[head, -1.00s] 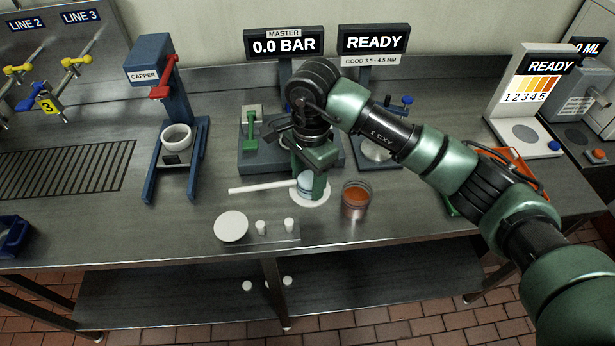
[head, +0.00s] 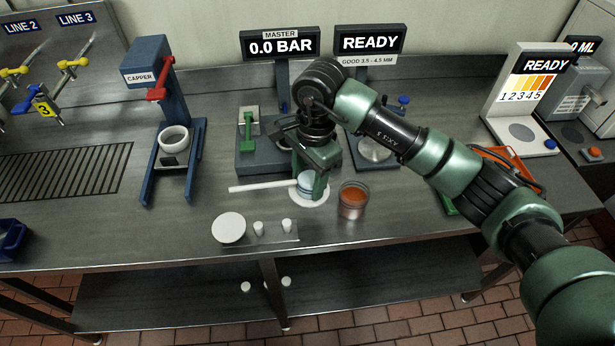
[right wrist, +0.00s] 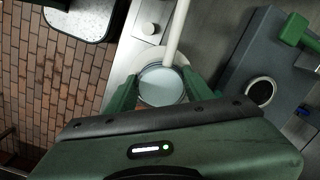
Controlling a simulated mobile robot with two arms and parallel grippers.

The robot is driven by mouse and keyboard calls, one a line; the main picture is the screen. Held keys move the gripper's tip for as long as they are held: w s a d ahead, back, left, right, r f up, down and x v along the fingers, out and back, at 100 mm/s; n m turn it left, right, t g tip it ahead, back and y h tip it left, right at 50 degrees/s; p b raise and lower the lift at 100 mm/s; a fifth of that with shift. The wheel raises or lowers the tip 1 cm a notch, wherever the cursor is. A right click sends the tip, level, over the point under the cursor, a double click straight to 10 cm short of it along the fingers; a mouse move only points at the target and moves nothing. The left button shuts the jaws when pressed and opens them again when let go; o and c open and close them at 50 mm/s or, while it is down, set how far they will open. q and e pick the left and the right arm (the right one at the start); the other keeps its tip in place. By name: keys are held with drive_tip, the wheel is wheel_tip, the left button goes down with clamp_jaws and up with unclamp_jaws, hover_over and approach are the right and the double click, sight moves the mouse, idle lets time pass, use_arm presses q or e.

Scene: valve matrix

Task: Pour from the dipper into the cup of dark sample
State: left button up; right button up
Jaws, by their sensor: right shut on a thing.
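The dipper (head: 306,181) is a pale round bowl with a long white handle pointing left. It is over a white round disc (head: 308,200) on the bench; I cannot tell whether it touches it. My right gripper (head: 317,185) is shut on the dipper's bowl, and in the right wrist view its fingers (right wrist: 161,90) lie on both sides of the bowl (right wrist: 162,85). The cup of dark sample (head: 353,201), clear with orange-brown contents, stands upright just right of the gripper, apart from it. My left gripper is not in view.
A white round plate (head: 229,228) and two small white pegs lie on a strip in front. The blue capper (head: 178,155) stands left. A blue-grey stand with a green lever (head: 248,130) is behind my gripper. An orange tray (head: 508,160) lies right. The front bench edge is close.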

drive_tip(key=shift+w+d+r+y, duration=0.1)
drive_tip(key=shift+d+r+y, duration=0.1)
drive_tip(key=shift+d+y, duration=0.55)
drive_tip(key=shift+s+d+r+y, duration=0.1)
drive_tip(key=shift+d+r+y, duration=0.15)
drive_tip(key=shift+d+y, duration=0.5)
drive_tip(key=shift+w+d+r+y, duration=0.1)
drive_tip(key=shift+d+r+y, duration=0.1)
drive_tip(key=shift+d+y, duration=0.55)
idle(5.8)
